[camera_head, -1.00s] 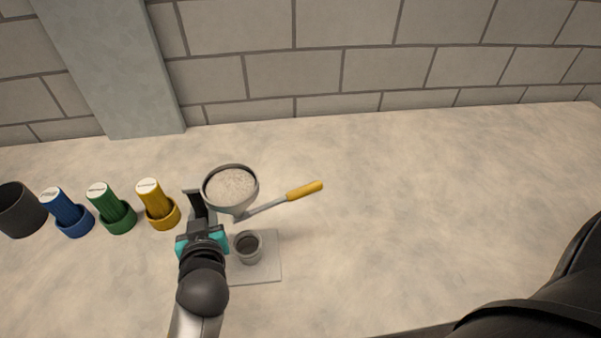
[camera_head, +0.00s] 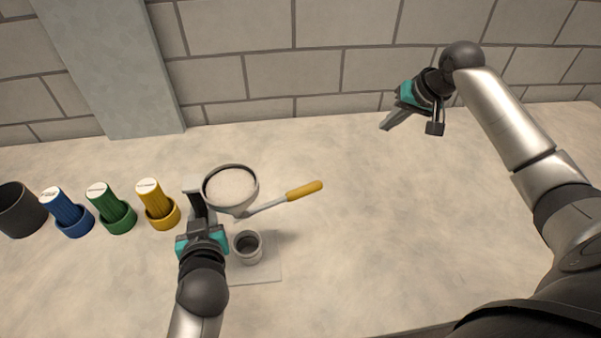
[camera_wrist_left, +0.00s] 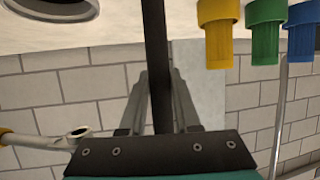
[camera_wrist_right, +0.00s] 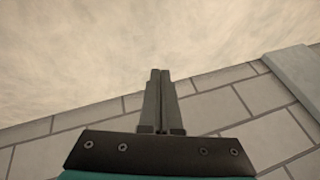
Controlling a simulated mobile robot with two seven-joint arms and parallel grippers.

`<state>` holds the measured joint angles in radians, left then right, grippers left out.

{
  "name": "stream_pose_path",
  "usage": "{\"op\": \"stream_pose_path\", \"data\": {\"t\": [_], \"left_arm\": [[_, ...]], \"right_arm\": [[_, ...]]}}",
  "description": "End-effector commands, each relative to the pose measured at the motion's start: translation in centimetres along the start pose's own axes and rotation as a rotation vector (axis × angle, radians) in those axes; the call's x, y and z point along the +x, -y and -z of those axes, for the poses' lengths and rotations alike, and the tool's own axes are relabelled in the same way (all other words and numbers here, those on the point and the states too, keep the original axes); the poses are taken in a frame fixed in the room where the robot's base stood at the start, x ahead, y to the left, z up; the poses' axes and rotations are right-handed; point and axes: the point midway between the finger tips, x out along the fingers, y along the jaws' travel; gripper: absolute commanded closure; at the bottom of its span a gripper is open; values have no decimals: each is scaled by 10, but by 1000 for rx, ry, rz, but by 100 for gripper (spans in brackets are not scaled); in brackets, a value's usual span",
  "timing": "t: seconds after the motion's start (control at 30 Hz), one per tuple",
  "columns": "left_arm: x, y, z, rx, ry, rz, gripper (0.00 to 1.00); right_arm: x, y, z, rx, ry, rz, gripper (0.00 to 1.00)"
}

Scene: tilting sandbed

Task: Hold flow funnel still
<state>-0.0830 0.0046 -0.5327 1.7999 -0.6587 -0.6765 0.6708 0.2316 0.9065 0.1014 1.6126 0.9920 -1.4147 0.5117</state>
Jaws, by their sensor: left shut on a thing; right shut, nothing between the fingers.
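The grey flow funnel (camera_head: 231,189), filled with pale sand, stands above the counter at centre left in the head view. A rod with a yellow handle (camera_head: 305,190) reaches right from near its spout; the handle also shows in the left wrist view (camera_wrist_left: 8,136). My left gripper (camera_head: 196,205) is beside the funnel's left side, shut on a dark bar (camera_wrist_left: 154,50). The bar appears to belong to the funnel, but their join is hidden. My right gripper (camera_head: 388,126) is shut and empty, raised at the upper right, well apart from the funnel.
A small grey cup (camera_head: 247,246) stands on a pale square plate (camera_head: 262,272) below the funnel. Left of it are yellow (camera_head: 158,205), green (camera_head: 112,209) and blue (camera_head: 67,213) ribbed pieces and a dark cup (camera_head: 20,212). The counter's right half is clear; a block wall stands behind.

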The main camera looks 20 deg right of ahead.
Motion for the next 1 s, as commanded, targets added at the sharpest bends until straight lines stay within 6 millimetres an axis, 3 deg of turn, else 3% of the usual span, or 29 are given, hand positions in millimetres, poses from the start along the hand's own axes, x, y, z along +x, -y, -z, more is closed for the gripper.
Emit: {"op": "stream_pose_path", "data": {"t": [0.03,0.2,0.4,0.63,1.0], "left_arm": [[0,0,0,0,-1,-1,100],[0,0,0,0,-1,0,100],[0,0,0,0,0,0,100],[0,0,0,-1,0,0,100],[0,0,0,0,0,0,100]], "right_arm": [[-3,29,-5,-46,18,17,100],[-16,105,-35,-190,86,28,100],[-42,171,-75,-368,127,-5,100],[-67,205,-110,-522,128,-69,100],[-76,212,-123,-578,123,-103,100]]}}
